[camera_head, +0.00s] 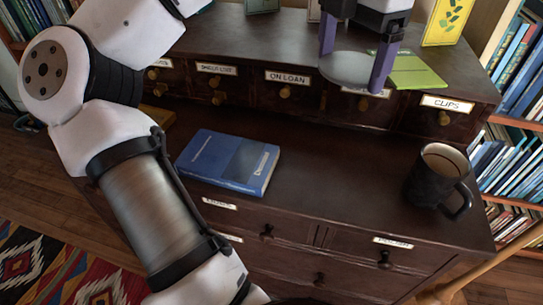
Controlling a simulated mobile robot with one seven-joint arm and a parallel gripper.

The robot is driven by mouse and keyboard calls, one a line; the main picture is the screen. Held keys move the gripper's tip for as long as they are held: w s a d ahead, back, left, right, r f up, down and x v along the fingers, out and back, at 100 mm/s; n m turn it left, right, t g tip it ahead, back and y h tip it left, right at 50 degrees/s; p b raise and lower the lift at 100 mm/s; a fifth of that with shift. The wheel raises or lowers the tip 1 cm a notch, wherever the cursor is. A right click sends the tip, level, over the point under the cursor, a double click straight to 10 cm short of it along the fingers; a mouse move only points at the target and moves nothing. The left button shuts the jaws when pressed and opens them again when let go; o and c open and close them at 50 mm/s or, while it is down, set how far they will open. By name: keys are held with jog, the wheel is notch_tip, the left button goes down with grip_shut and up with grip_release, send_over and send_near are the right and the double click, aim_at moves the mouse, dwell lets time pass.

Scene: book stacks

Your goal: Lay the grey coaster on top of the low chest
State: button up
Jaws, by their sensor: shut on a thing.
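My gripper (352,72), with two purple fingers, is at the upper right of the view. It is shut on the grey coaster (343,70), a thin round disc held between the fingers. The coaster shows in front of the upper row of small labelled drawers, near its top front edge; I cannot tell its exact height. The low chest (325,180) is dark wood with labelled drawers, and its top lies in front of and below that row. The middle of its top is bare.
A blue book (228,162) lies on the chest top at left, and a dark mug (438,178) stands at right. A green booklet (415,72) lies on the upper drawer unit (235,45) beside my gripper. Bookshelves (515,150) stand at right.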

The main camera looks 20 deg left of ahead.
aim_at(327, 168)
notch_tip(327, 168, down, 20)
jog(key=b, duration=0.4)
jog(key=shift+b, duration=0.35)
jog(key=shift+f, duration=0.2)
jog(key=o, duration=0.8)
jog(key=shift+r, duration=0.1)
notch_tip(327, 168, up, 12)
jog(key=p, duration=0.2)
jog(key=shift+r+p, duration=0.15)
jog(key=shift+p, duration=0.15)
